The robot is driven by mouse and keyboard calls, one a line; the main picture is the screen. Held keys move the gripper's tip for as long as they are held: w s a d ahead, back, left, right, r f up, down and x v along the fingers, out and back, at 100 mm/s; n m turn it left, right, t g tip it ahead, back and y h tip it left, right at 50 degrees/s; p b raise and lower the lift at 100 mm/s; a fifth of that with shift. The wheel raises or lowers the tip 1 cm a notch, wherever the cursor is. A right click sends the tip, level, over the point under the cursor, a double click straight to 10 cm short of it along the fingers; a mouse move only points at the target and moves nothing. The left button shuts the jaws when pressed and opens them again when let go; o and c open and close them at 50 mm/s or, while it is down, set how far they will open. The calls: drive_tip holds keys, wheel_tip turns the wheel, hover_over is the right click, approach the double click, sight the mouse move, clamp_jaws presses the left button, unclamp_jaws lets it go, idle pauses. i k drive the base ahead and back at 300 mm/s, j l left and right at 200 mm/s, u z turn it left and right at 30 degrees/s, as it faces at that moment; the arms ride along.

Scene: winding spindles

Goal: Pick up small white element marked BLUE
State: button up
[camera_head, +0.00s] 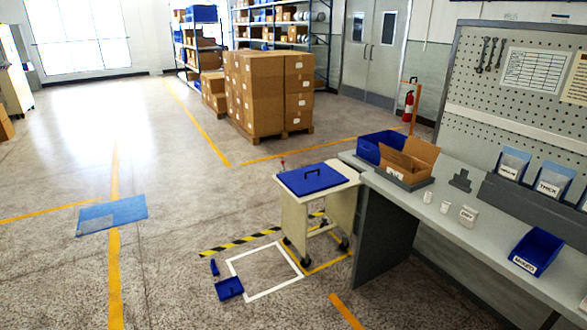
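Two small white elements stand on the grey workbench (440,235), the left one (428,196) a little farther back than the right one (445,207). Both look like short upright cylinders. Any marking on them is too small to read, so I cannot tell which is marked BLUE. A larger pale block (468,215) with a dark label stands to their right. My gripper is not in view.
A blue bin (380,145) and an open cardboard box (411,158) stand at the bench's left end. A labelled blue tray (537,250) lies at the right. A cart (330,210) with a blue lid stands left of the bench. Open floor lies at left.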

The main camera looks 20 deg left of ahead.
sight(445, 205)
drive_tip(key=i+l, duration=0.2)
drive_tip(key=i, duration=0.35)
drive_tip(key=i+l, duration=0.2)
drive_tip(key=i, duration=0.3)
drive_tip(key=i+l, duration=0.15)
drive_tip(key=i, duration=0.4)
drive_tip(key=i+l, duration=0.2)
drive_tip(key=i, duration=0.35)
